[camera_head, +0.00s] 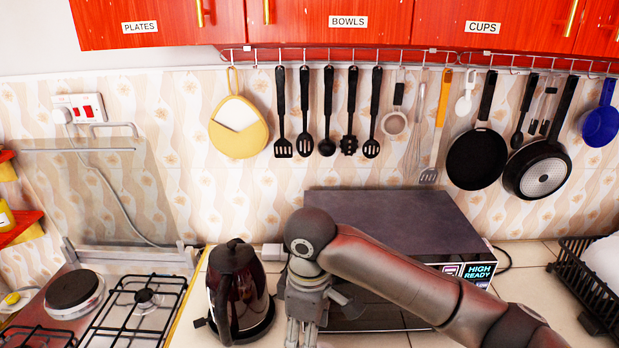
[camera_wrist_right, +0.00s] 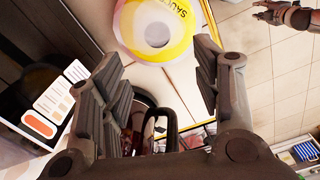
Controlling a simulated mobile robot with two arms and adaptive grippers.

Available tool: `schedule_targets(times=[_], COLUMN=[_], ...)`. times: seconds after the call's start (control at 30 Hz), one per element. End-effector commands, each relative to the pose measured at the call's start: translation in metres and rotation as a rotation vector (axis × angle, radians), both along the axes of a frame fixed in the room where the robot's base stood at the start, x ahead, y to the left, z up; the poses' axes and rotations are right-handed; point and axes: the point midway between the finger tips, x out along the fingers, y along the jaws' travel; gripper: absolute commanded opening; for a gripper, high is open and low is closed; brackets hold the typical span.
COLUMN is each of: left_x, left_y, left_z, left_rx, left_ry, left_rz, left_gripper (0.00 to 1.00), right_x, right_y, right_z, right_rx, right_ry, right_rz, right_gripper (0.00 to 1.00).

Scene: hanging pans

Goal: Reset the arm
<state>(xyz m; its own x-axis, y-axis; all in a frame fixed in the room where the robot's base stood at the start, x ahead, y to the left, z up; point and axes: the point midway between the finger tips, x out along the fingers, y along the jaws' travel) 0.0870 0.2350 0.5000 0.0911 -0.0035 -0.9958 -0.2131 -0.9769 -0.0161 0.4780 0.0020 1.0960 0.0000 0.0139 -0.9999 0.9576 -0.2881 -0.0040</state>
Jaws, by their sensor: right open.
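My right arm comes in from the right in the head view and bends over the front of the dark microwave (camera_head: 390,215). Its gripper (camera_head: 303,335) points down beside the black kettle (camera_head: 237,295), partly cut off by the lower edge. In the right wrist view the two fingers of this gripper (camera_wrist_right: 158,85) are spread apart with nothing held between them. A dark handle, likely the kettle's (camera_wrist_right: 158,125), shows beyond and below the fingers. What looks like my left gripper (camera_wrist_right: 268,14) shows small at the top right, its jaws unclear. It is outside the head view.
Two black pans (camera_head: 476,160) and several utensils hang from the wall rail. A gas stove (camera_head: 135,305) is at left, a black dish rack (camera_head: 590,290) at right. A yellow round item marked "SAUC" (camera_wrist_right: 180,45) shows in the wrist view. Red cabinets (camera_head: 300,20) overhang.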

Motion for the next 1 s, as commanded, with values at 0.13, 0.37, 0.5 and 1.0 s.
schedule_targets(times=[0.13, 0.37, 0.5, 1.0], left_x=[0.000, 0.000, 0.000, 0.001], left_y=[0.000, -0.001, -0.001, -0.001], left_z=[0.000, 0.000, 0.000, 0.000], left_rx=[0.000, -0.001, -0.001, -0.001], left_ry=[0.000, 0.000, 0.000, -0.001], left_rz=[0.000, 0.000, 0.000, 0.000], left_gripper=[0.35, 0.35, 0.35, 0.35], right_x=[-0.016, -0.045, -0.058, -0.094], right_y=[0.012, 0.030, 0.031, -0.017], right_z=[-0.022, -0.056, -0.072, -0.120], right_rx=[0.077, 0.255, 0.342, 0.476], right_ry=[0.011, 0.008, 0.000, -0.059], right_rz=[-0.007, -0.089, -0.171, -0.542], right_gripper=[0.58, 0.58, 0.58, 0.58])
